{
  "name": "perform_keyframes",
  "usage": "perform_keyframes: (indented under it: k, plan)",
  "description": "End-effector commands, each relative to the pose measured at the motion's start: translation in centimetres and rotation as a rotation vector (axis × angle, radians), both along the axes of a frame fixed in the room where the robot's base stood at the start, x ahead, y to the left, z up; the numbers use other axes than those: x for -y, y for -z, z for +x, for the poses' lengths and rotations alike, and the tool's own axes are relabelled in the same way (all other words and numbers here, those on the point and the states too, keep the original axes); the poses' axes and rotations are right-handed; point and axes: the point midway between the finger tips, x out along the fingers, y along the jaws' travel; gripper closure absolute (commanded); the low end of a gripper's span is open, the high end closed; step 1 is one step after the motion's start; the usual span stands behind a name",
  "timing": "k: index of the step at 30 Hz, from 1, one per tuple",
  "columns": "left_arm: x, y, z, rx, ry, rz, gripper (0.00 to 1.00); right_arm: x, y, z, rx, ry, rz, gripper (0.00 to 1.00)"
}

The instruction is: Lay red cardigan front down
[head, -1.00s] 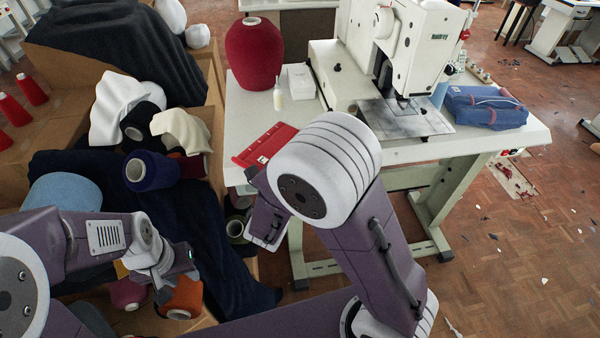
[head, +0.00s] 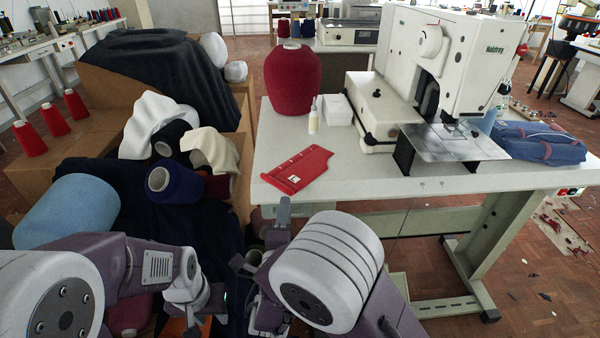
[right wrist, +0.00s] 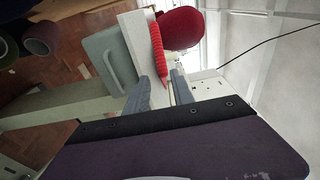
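The red cardigan front (head: 298,170) lies on the white table near its left front corner, with a small pale label on it. In the right wrist view its red ribbed edge (right wrist: 158,52) shows beyond my fingertips. My right gripper (head: 262,236) is just off the table's front left edge, below the cardigan front in the head view. In the right wrist view the right gripper (right wrist: 160,86) has its two grey fingers apart, with no cloth seen gripped. My left gripper (head: 205,308) is low at the left over the box area; its fingertips are unclear.
The buttonhole machine (head: 445,75) stands on the table (head: 400,190). A large red cone (head: 292,80), a small bottle (head: 313,118) and a white box (head: 337,109) stand behind the cardigan front. Folded blue cloth (head: 540,142) lies at right. Cardboard boxes (head: 75,135) with cones and cloth fill the left.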

Motion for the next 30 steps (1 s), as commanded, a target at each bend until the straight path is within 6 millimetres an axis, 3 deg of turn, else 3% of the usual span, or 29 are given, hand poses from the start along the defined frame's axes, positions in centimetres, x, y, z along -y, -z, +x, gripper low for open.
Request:
perform_keyframes:
  k: [9,17,20,30]
  plan:
    - [0.0,1.9,0.0,0.000,0.000,0.000,0.64,0.4,-0.2,4.7,0.000,0.003,0.002,0.71]
    - [0.0,1.8,0.0,0.000,0.000,0.000,0.64,0.4,-0.4,5.1,0.000,0.000,0.000,0.71]
    - [0.0,1.8,0.0,0.000,0.000,0.000,0.64,0.4,-0.4,5.1,0.000,0.000,0.000,0.99]
    - [0.0,1.4,0.0,0.000,0.000,0.000,0.64,0.4,-0.9,5.1,0.001,0.000,0.001,1.00]
